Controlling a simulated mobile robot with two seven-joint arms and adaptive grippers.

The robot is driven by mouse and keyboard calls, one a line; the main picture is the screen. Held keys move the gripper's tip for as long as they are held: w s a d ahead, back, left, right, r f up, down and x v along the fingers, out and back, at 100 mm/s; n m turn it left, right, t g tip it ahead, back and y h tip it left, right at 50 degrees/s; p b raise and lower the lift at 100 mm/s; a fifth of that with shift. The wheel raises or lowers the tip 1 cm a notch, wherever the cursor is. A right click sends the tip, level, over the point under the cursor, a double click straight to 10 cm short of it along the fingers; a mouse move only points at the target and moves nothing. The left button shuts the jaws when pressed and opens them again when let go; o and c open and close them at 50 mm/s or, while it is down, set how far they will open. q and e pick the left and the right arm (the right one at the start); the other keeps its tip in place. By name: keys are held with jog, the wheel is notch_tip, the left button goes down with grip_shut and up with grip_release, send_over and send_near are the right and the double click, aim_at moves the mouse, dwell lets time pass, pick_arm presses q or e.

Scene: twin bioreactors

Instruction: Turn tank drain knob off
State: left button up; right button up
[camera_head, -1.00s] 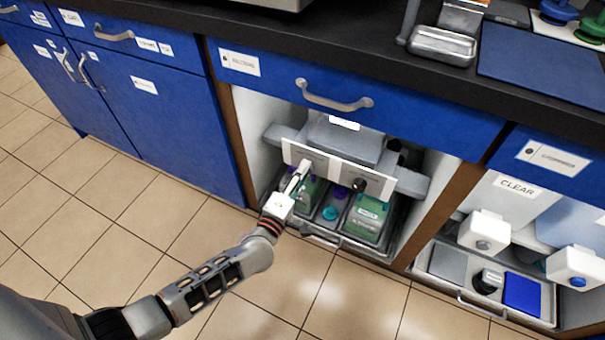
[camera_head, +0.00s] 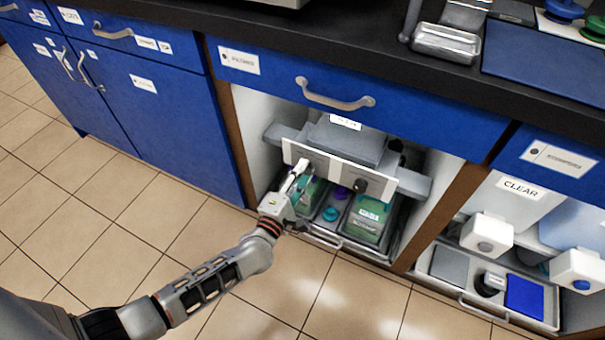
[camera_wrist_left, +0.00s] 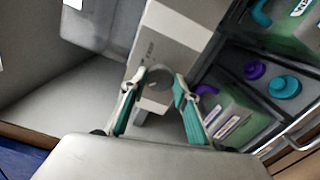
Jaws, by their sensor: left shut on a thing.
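A white panel (camera_head: 337,176) spans the front of the open cabinet bay under the counter. It also shows in the left wrist view (camera_wrist_left: 180,42). Its right-hand knob (camera_head: 361,186) is black and uncovered. My left gripper (camera_head: 298,171) is at the panel's left end and hides the knob there in the head view. In the left wrist view, the two teal-lined fingers of this gripper (camera_wrist_left: 155,86) are shut on a round grey knob (camera_wrist_left: 158,73) on the panel face. Small print beside this knob is too blurred to read. My right gripper is in neither view.
Below the panel, a tray (camera_head: 326,238) holds green-labelled containers (camera_head: 366,218) and teal and purple caps (camera_head: 330,214). A blue drawer (camera_head: 420,98) with a handle is above. The bay at right, labelled CLEAR, holds white dispensers (camera_head: 486,235). The tiled floor in front is free.

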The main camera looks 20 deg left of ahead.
pick_arm(q)
jog(key=o, duration=1.1)
jog(key=s, duration=1.2)
jog(key=shift+a, duration=0.2)
